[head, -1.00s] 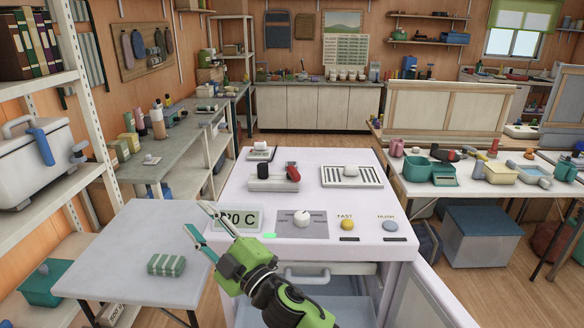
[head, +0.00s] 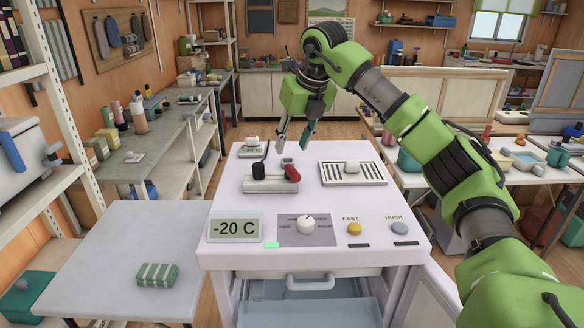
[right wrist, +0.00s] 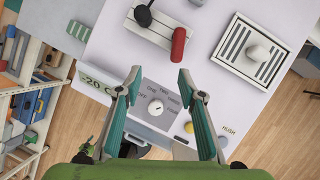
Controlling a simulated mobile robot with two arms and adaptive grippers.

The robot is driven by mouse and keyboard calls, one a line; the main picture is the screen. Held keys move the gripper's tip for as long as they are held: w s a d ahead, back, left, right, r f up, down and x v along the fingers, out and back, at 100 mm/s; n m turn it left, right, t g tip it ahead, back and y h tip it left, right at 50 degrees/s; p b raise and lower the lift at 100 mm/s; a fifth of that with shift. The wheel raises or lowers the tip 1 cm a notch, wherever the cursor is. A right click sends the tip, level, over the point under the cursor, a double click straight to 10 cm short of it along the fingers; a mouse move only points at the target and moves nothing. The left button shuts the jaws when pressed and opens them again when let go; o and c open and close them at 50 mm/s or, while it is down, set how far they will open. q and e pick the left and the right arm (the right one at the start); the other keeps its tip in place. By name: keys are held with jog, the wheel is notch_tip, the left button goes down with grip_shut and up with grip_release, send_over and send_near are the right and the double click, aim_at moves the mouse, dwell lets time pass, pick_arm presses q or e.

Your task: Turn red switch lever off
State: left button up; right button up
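The red switch lever (head: 292,173) stands tilted on a pale switch box (head: 268,185) on the white appliance top, at the right of a black lever (head: 258,171). In the right wrist view the red lever (right wrist: 178,47) lies above and beyond the fingertips, near the right finger. My right gripper (head: 291,149) is open and empty, with its fingers pointing down behind and above the switch box in the head view. Its spread fingers also show in the right wrist view (right wrist: 159,73). I do not see my left gripper.
A slotted plate with a white knob (head: 352,166) is right of the switch box. The front panel holds a -20 C display (head: 235,228), a white dial (head: 306,224), and yellow (head: 354,228) and grey (head: 400,227) buttons. A striped block (head: 157,275) lies on the left side table.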

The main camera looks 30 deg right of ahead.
aim_at(296, 173)
jog(key=shift+m+h, duration=0.3)
jog(key=shift+h, duration=0.2)
jog(key=d+p+x, duration=0.1)
jog(key=x, duration=0.3)
jog(key=p+x, duration=0.1)
jog(key=x, duration=0.3)
jog(key=s+d+p+x, duration=0.1)
jog(key=x, duration=0.3)
jog(key=shift+w+d+f, duration=0.1)
jog(key=shift+d+f, duration=0.2)
jog(key=shift+d, duration=0.05)
grip_shut()
